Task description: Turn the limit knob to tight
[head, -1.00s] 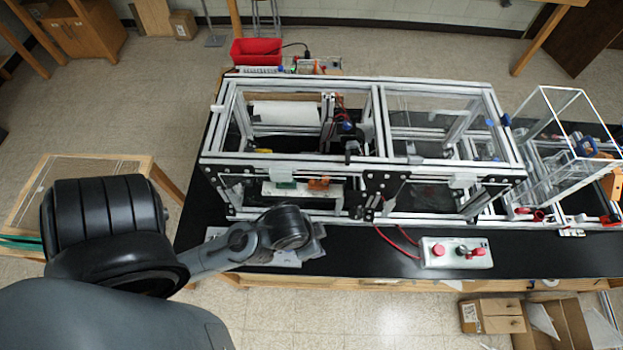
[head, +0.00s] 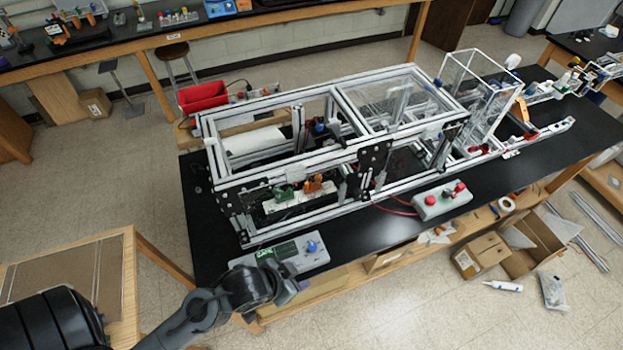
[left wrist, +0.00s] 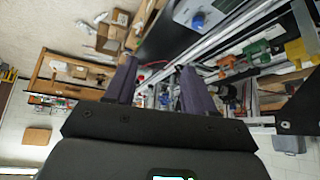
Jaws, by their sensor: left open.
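The grey control box (head: 280,256) with a small green-lit display lies at the front left edge of the black bench. Its blue knob (head: 312,247), which I take for the limit knob, is at the box's right end. Its pointer setting is too small to read. The blue knob (left wrist: 198,20) also shows at the top of the left wrist view. My left gripper (head: 294,291) is just in front of the box, apart from the knob. In the left wrist view its two fingers (left wrist: 158,68) stand apart with nothing between them. My right gripper is not in view.
The aluminium extrusion frame (head: 338,148) stands right behind the box. A grey box with red buttons (head: 441,200) lies to its right, with bare black bench (head: 375,232) between. A wooden table (head: 75,275) stands at the left.

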